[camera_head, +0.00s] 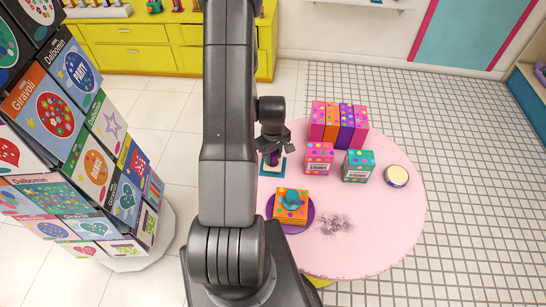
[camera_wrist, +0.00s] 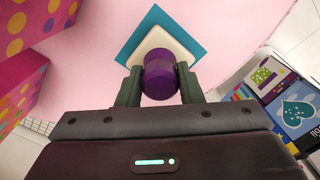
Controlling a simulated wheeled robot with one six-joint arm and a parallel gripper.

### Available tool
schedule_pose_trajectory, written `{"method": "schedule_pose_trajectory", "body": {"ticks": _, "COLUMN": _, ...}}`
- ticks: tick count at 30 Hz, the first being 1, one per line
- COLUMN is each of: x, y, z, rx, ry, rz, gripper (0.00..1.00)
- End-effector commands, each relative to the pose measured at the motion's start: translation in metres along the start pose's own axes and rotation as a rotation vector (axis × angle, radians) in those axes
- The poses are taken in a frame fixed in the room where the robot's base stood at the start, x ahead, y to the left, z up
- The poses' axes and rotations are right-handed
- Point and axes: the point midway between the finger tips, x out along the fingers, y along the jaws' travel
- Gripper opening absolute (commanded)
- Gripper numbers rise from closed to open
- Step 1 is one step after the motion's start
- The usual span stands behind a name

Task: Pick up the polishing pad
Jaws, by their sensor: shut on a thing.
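The polishing pad (camera_wrist: 158,74) has a purple rounded handle and a cream square base. It is over a teal square mat (camera_wrist: 132,46) on the pink round table (camera_head: 385,235). In the wrist view my gripper (camera_wrist: 160,86) has its two fingers closed on either side of the purple handle. In the head view my gripper (camera_head: 273,147) points down over the teal mat at the table's left side, and hides part of the pad. I cannot tell whether the pad's base touches the mat.
An orange dotted box with a teal top (camera_head: 291,202) sits on a purple plate nearby. A greyish purple smudge (camera_head: 335,224) lies beside it. Two straw boxes (camera_head: 318,158) (camera_head: 358,166), upright dotted boxes (camera_head: 338,124) and a round tin (camera_head: 396,176) stand to the right. A box display (camera_head: 80,140) is left.

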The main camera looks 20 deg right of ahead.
Motion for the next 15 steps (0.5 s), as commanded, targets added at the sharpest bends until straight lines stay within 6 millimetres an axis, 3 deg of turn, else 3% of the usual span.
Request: {"method": "schedule_pose_trajectory", "body": {"ticks": 15, "x": -0.057, "y": 0.001, "z": -0.001, "rx": 0.000, "ry": 0.003, "rz": 0.003, "gripper": 0.10}}
